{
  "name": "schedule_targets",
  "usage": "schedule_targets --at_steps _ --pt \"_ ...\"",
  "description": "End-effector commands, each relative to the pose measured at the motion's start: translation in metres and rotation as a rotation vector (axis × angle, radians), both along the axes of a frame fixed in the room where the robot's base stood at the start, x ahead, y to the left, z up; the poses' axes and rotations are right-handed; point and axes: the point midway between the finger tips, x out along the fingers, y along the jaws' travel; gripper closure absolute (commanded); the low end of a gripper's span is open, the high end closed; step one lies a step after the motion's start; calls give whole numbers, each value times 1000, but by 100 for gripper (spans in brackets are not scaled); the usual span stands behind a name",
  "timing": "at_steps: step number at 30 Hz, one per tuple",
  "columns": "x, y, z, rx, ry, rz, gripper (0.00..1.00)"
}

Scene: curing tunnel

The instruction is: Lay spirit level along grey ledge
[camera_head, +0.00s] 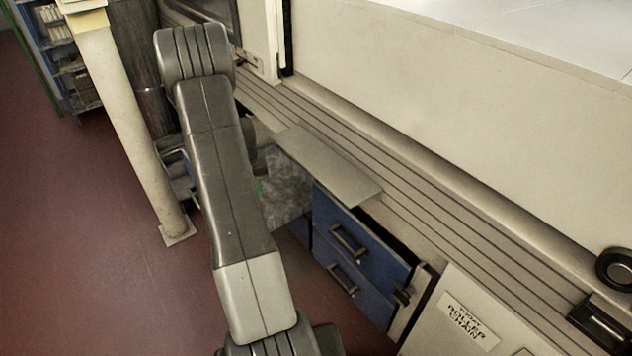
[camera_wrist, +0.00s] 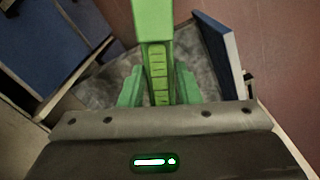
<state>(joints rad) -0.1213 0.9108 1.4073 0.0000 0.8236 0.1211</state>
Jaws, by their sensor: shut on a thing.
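The spirit level (camera_wrist: 152,20) is a bright green bar in the wrist view, running from the top edge down to my gripper (camera_wrist: 158,80). My gripper is shut on it; its far end is out of frame. In the head view my arm hides the gripper and most of the level; only a small green bit shows beside the arm. The grey ledge (camera_head: 330,168) is a flat plate jutting out above the blue drawers in the head view. It looks bare, and the level is not on it. I cannot make out the ledge in the wrist view.
Blue drawers (camera_head: 350,250) with dark handles stand below the ledge. A ribbed rail (camera_head: 430,195) runs along the machine behind it. A pale round post (camera_head: 130,125) stands left of my arm. A roller chain box (camera_head: 465,320) is at lower right. Red floor lies open at left.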

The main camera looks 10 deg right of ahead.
Motion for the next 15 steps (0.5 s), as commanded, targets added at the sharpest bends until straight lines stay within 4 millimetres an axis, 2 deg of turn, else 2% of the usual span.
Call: schedule_targets --at_steps 1,7,11,15 --pt "3 0 -25 0 -1 0 100" --pt "14 0 -61 0 -2 0 100" --pt "20 0 -59 0 -3 0 100" --pt "24 -1 -35 0 -2 0 100"
